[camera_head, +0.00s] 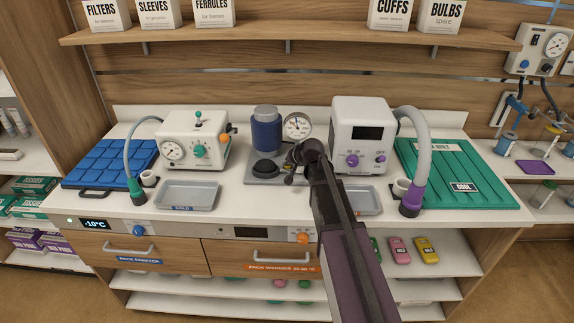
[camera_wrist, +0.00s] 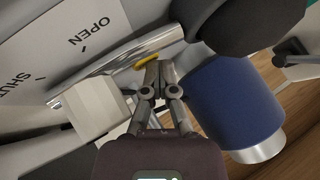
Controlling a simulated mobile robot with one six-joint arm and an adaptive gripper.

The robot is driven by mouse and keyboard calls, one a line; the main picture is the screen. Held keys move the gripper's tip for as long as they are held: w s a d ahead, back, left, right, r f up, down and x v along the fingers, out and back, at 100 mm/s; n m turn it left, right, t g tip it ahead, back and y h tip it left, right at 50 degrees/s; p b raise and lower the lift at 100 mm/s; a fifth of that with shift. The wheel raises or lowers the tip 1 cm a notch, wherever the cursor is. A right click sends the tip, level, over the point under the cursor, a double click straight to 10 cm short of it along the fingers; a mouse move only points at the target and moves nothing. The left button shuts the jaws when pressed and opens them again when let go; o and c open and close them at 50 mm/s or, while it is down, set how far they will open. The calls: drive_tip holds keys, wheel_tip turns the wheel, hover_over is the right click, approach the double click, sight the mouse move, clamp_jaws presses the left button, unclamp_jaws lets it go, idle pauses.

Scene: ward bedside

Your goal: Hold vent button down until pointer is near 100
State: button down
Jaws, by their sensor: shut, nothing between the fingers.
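A round white gauge (camera_head: 298,127) with a dark pointer stands on a grey base plate (camera_head: 258,182), behind my gripper in the head view. Its numbers are too small to read. A blue cylinder (camera_head: 266,133) and a black dome (camera_head: 265,168) stand left of it; the cylinder also shows in the wrist view (camera_wrist: 235,108). My gripper (camera_wrist: 152,70) is shut and empty, its tips close to a curved yellow part (camera_wrist: 147,63) beside a metal tube (camera_wrist: 120,72). I cannot tell whether they touch. I cannot make out the vent button; my gripper may hide it.
A white dial box (camera_head: 193,140) stands left and a white box with purple knobs (camera_head: 362,133) right. Grey trays (camera_head: 187,196) lie in front. A blue pad (camera_head: 110,162) and a green pad (camera_head: 450,172) lie at the sides. A shelf (camera_head: 290,34) hangs above.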

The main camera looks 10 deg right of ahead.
sight(289, 166)
drive_tip(key=shift+s+d+r+p, duration=0.15)
drive_tip(key=shift+d+r+p, duration=0.25)
drive_tip(key=shift+r, duration=0.1)
drive_tip(key=shift+a, duration=0.1)
drive_tip(key=shift+r, duration=0.1)
drive_tip(key=shift+r, duration=0.15)
drive_tip(key=r+p, duration=0.4)
drive_tip(key=p, duration=0.1)
drive_tip(key=shift+w+r, duration=0.2)
drive_tip(key=shift+r, duration=0.1)
idle(0.4)
drive_tip(key=s+f+n+g, duration=0.1)
drive_tip(key=s, duration=0.3)
drive_tip(key=s+a+f+g, duration=0.1)
drive_tip(key=s, duration=0.4)
drive_tip(key=s+f+n+g+h, duration=0.1)
drive_tip(key=s+f+g, duration=0.1)
drive_tip(key=s, duration=0.3)
drive_tip(key=shift+s+a+n, duration=0.25)
drive_tip(key=shift+a+n, duration=0.05)
drive_tip(key=shift+a, duration=0.05)
drive_tip(key=s+d+f+n+g+h, duration=0.1)
drive_tip(key=s+g, duration=0.3)
drive_tip(key=s, duration=1.1)
drive_tip(key=shift+s+d+f+n+h, duration=0.25)
drive_tip(key=shift+f+n+h, duration=0.15)
drive_tip(key=shift+h, duration=0.4)
